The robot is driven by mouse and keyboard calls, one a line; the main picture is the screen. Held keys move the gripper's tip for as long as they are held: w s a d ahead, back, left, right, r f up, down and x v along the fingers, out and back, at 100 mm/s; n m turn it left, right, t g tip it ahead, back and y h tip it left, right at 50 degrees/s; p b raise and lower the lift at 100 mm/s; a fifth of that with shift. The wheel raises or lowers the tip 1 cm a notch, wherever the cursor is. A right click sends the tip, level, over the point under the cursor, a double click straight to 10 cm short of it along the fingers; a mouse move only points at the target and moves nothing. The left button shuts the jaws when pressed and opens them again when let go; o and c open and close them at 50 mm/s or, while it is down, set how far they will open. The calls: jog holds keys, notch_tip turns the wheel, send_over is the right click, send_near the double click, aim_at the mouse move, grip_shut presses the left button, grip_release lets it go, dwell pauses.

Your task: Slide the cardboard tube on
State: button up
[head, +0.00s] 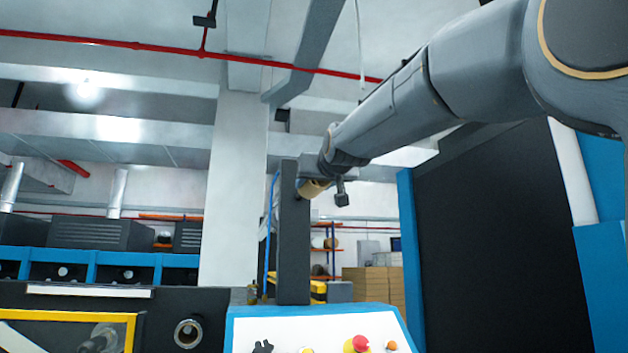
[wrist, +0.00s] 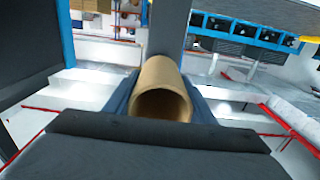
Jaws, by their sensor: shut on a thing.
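The brown cardboard tube (wrist: 172,75) is in the middle of the wrist view, its open near end facing the camera. My gripper (wrist: 162,100) is shut on it, with a dark finger on each side. In the head view the tube (head: 312,188) is a short tan piece at the end of my arm, right beside a dark upright post (head: 293,235). My gripper (head: 318,172) is partly hidden there. The far end of the tube is hidden, and I cannot tell whether it is around anything.
A control panel (head: 280,333) with a red button stands below the post. A large dark panel with a blue edge (head: 410,240) is on the right. Cardboard boxes (head: 375,285) and shelves are in the background. Blue-framed machinery (head: 100,265) stands at the left.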

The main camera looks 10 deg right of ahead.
jog(key=shift+w+p, duration=2.5)
jog(key=shift+w, duration=3.4)
jog(key=shift+w+r, duration=0.1)
jog(key=shift+w, duration=0.15)
jog(key=shift+r+p, duration=0.15)
jog(key=shift+p, duration=0.2)
jog(key=shift+r, duration=0.1)
jog(key=shift+r, duration=0.3)
jog(key=o, duration=1.1)
jog(key=shift+o, duration=0.2)
jog(key=shift+f, duration=0.15)
